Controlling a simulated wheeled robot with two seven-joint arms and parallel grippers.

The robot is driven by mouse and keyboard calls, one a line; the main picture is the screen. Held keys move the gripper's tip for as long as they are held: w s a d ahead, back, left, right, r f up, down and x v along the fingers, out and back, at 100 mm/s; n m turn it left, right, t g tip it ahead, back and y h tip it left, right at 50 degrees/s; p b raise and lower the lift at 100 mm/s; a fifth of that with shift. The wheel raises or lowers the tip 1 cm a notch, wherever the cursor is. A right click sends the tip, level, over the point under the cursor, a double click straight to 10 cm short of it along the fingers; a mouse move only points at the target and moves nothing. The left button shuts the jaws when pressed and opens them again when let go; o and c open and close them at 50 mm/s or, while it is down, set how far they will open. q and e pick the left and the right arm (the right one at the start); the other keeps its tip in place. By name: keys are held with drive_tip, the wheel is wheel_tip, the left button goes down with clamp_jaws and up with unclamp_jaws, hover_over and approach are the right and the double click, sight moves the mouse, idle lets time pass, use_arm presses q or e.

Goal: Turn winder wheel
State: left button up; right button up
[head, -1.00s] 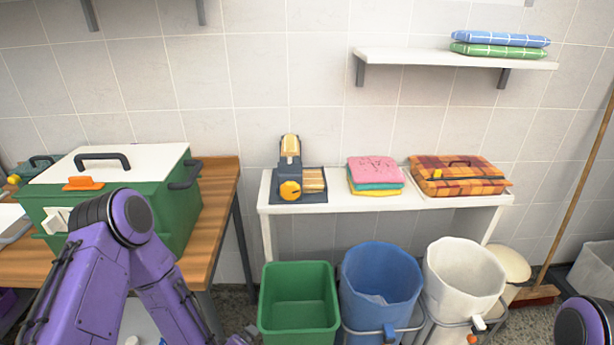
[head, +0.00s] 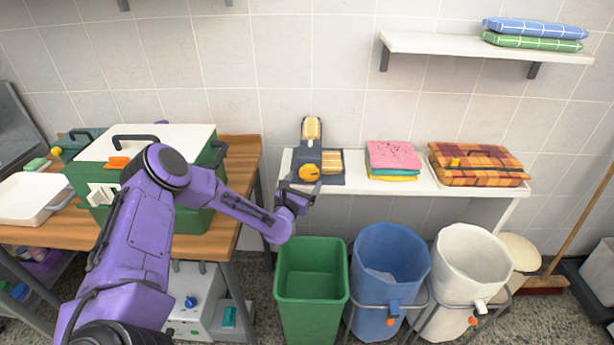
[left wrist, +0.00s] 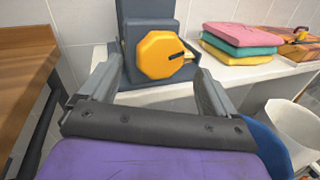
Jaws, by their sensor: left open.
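The winder (head: 322,160) stands on the white wall table, dark grey with tan rolls. Its yellow wheel (head: 309,173) is on the front. In the left wrist view the wheel (left wrist: 160,55) is an octagon with a small dark handle at its right side. My left gripper (head: 300,187) is just in front of the winder, near the table's front edge. In the left wrist view its two fingers (left wrist: 158,72) are apart, pointing toward the winder, with the wheel seen between them and nothing held. Whether a finger touches the wheel cannot be told. My right gripper is out of view.
Green (head: 311,290), blue (head: 388,290) and white (head: 470,270) bins stand below. A green box (head: 150,165) sits on the wooden table at left.

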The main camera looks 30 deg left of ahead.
sight(308, 176)
use_arm(q)
drive_tip(key=shift+x, duration=1.55)
drive_tip(key=c, duration=1.1)
drive_tip(key=shift+o, duration=0.3)
